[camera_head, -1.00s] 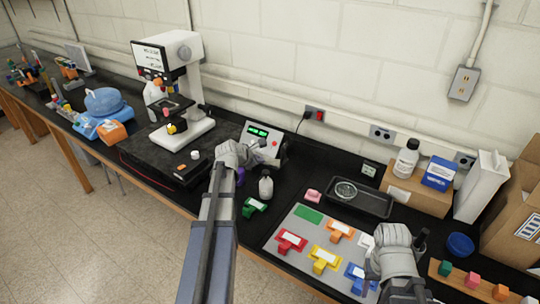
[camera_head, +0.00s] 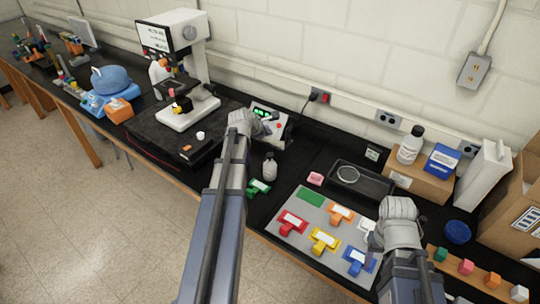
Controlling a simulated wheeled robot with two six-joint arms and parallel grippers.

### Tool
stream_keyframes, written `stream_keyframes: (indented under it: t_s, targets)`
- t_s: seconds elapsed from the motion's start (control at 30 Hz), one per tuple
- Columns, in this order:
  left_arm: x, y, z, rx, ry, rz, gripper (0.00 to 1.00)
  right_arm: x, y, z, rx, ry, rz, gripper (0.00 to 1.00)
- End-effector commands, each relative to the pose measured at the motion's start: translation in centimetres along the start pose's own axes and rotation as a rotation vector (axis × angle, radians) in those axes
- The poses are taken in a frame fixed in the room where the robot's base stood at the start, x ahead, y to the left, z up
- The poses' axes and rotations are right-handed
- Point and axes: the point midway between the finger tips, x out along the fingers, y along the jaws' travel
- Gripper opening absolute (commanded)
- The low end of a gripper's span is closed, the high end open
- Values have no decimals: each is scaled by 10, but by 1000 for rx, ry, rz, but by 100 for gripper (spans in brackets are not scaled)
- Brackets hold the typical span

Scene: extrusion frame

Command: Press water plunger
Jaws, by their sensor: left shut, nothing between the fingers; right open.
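My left gripper (camera_head: 243,122) is shut and empty, in the middle of the bench just in front of a white device (camera_head: 270,120) with a green display and a red button. I cannot tell whether it touches the device. No part is clearly recognisable as a water plunger. A small grey-white bottle (camera_head: 270,165) stands to the right of and nearer than the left gripper, beside a green piece (camera_head: 259,187). My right gripper (camera_head: 398,209) is open over the right edge of the grey mat, and its fingers are hard to make out.
A grey mat (camera_head: 295,207) holds several coloured pieces. A black tray (camera_head: 375,184) lies behind it. A microscope (camera_head: 187,75) stands on a dark slab at the left. Boxes and a white bottle (camera_head: 411,145) stand at the back right, with a blue bowl (camera_head: 457,232) in front.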

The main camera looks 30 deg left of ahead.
Motion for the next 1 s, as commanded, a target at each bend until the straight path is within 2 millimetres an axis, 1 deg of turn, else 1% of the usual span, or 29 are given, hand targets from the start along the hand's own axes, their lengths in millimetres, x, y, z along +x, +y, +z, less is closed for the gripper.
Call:
stream_keyframes:
  t_s: [0.03, 0.27, 0.5, 0.6, 0.77, 1.0]
  targets:
    - [4, -3, -3, 0, 0, 0, 0, 6, 0, 0, 0, 0, 0, 50]
    - [21, -16, -16, -1, 0, 0, 0, 30, -3, -2, -3, 1, 1, 50]
    - [45, -33, -33, 0, 0, 0, 0, 64, -6, -4, -10, 1, 2, 50]
    - [53, -38, -39, -1, 0, 0, 0, 76, -7, -4, -12, 1, 3, 50]
    - [59, -43, -43, -1, 0, 0, 0, 84, -8, -5, -14, 1, 3, 50]
    - [58, -42, -42, -1, 0, 0, 0, 83, -7, -5, -15, 1, 3, 50]
